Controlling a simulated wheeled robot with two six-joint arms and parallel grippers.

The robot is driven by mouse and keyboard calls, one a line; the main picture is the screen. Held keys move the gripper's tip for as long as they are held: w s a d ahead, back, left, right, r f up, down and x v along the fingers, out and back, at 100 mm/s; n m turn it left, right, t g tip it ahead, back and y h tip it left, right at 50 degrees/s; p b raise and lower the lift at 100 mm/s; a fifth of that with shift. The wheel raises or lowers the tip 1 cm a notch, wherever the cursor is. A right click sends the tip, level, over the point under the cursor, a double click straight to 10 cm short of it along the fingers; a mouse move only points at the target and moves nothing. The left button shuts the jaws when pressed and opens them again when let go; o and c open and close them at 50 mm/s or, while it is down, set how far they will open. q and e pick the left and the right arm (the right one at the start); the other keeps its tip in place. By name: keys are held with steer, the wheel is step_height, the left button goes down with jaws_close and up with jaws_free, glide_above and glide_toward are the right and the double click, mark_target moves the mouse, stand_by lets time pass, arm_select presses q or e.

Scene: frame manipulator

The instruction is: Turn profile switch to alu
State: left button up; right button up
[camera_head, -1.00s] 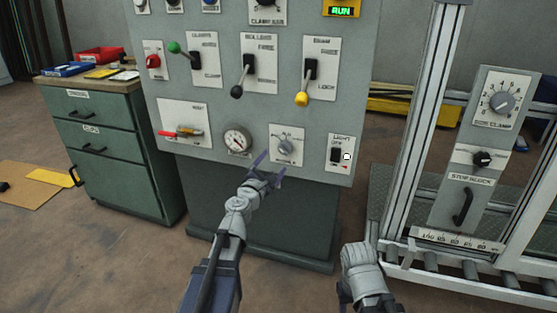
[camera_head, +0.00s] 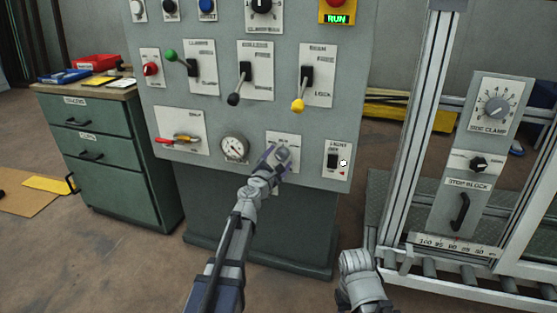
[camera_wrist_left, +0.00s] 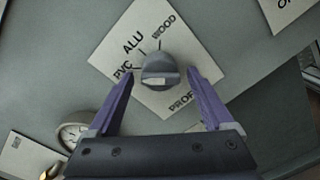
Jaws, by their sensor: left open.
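The profile switch is a grey rotary knob (camera_wrist_left: 160,70) on a white plate (camera_wrist_left: 112,50) marked PVC, ALU and WOOD in the left wrist view. The bar of the knob looks roughly crosswise in that view; I cannot tell which mark it points to. In the head view the plate (camera_head: 272,139) is low on the grey panel, with the knob largely behind my gripper. My left gripper (camera_head: 279,159) is open, its purple fingers (camera_wrist_left: 161,75) on either side of the knob, with gaps visible. Part of my right arm shows at the bottom of the head view; its fingers do not show.
A round gauge (camera_head: 234,149) is left of the switch and a light switch (camera_head: 333,160) is right of it. Levers with black (camera_head: 234,99) and yellow (camera_head: 298,105) knobs stick out above. A metal frame (camera_head: 412,140) stands at the right.

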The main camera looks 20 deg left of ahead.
arm_select(q)
steer(key=c, duration=1.3)
steer(key=shift+c, duration=0.2)
steer(key=m, duration=0.4)
steer(key=shift+a+r+m+p, duration=0.1)
steer(key=shift+m+p, duration=0.2)
steer(key=shift+p, duration=0.1)
steer(key=shift+r+m, duration=0.1)
steer(key=shift+m, duration=2)
